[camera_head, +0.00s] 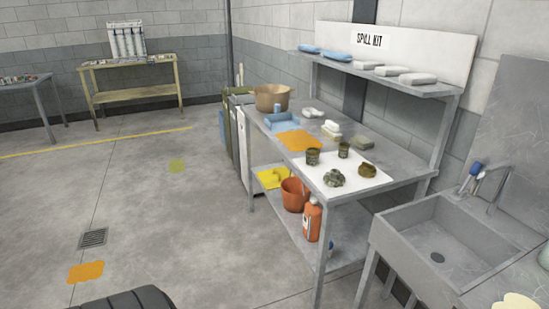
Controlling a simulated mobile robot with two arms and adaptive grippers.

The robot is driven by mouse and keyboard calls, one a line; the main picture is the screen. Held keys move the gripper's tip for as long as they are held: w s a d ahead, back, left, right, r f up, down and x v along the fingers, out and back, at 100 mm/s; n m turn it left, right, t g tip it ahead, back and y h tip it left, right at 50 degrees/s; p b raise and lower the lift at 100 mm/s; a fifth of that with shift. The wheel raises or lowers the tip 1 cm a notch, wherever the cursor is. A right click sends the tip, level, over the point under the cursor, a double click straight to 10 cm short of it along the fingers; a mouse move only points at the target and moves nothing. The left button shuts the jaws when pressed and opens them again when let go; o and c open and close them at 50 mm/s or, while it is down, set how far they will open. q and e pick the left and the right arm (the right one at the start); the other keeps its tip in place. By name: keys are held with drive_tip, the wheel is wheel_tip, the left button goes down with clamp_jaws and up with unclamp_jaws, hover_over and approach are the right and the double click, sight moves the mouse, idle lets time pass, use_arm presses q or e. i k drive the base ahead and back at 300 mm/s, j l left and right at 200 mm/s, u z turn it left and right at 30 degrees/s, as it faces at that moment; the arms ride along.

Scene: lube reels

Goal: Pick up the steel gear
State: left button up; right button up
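A dark grey-green, toothed, rounded piece (334,179) looks like the steel gear. It lies on a white sheet (322,186) at the near end of the steel workbench (345,192). A smaller brownish part (367,170) lies to its right on the same sheet. Two small dark cylindrical parts, one at the left (313,157) and one farther back (344,150), stand behind it. Neither of my grippers is in view.
An orange cloth (299,142), a blue tray (282,122) and a tan bowl (272,98) sit farther back on the bench. A shelf (385,79) overhangs its rear. A sink (455,245) stands at right. Open floor (165,225) lies left.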

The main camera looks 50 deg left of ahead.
sight(334, 177)
drive_tip(key=u, duration=1.2)
